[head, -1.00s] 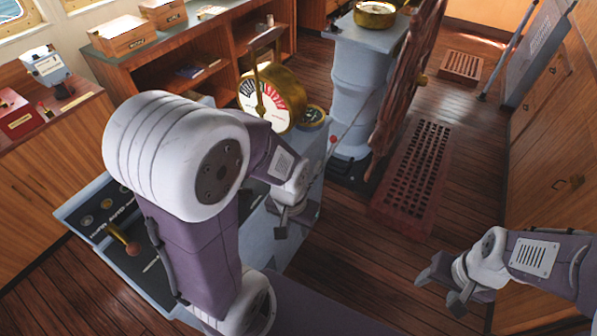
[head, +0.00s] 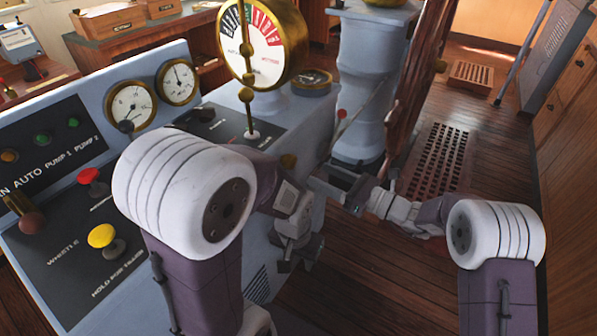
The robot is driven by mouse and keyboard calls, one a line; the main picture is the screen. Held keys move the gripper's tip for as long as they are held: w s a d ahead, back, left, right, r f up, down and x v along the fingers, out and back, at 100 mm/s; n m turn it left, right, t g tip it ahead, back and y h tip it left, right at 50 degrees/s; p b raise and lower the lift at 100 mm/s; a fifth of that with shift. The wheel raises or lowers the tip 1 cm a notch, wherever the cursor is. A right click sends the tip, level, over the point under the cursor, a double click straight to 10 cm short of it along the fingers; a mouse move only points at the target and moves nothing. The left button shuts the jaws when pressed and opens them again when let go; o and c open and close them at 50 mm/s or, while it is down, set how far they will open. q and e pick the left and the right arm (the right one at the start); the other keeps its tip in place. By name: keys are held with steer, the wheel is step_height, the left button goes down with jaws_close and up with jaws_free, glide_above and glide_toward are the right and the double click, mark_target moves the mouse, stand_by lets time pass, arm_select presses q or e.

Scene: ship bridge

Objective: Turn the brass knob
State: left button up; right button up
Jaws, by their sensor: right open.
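A small brass knob (head: 288,160) shows on the console's right edge, just above my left wrist. My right gripper (head: 334,188) reaches in from the right. It is open, its fingers pointing left towards the console side, a little right of and below the knob. I see nothing between its fingers. My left gripper (head: 298,258) hangs low beside the console's side panel, below the knob. Its fingers look apart and empty, pointing down. Neither gripper appears to touch the knob.
The console (head: 215,130) carries a large brass telegraph dial (head: 262,50), two gauges, a red button (head: 90,176) and a yellow button (head: 102,236). A pale pedestal (head: 368,90) and the wooden wheel (head: 408,90) stand behind my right gripper.

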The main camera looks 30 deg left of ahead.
mark_target(294, 164)
steer(key=a, duration=0.5)
steer(key=w+a+b, duration=0.1)
steer(key=a, duration=0.2)
steer(key=shift+a, duration=0.15)
steer(key=shift+c, duration=0.3)
jaws_close()
steer(key=shift+f+n+b, duration=0.25)
steer(key=shift+n+b, duration=0.15)
steer(key=shift+b, duration=0.3)
steer(key=n+b, duration=0.5)
steer(key=b, duration=0.2)
steer(key=n+b, duration=0.4)
steer(key=b, duration=0.3)
steer(key=shift+s+f+n, duration=0.15)
steer(key=shift+f+n, duration=0.05)
steer(key=shift+n, duration=0.2)
steer(key=shift+r+n+b, duration=0.2)
steer(key=shift+n+b, duration=0.9)
steer(key=shift+b, duration=0.35)
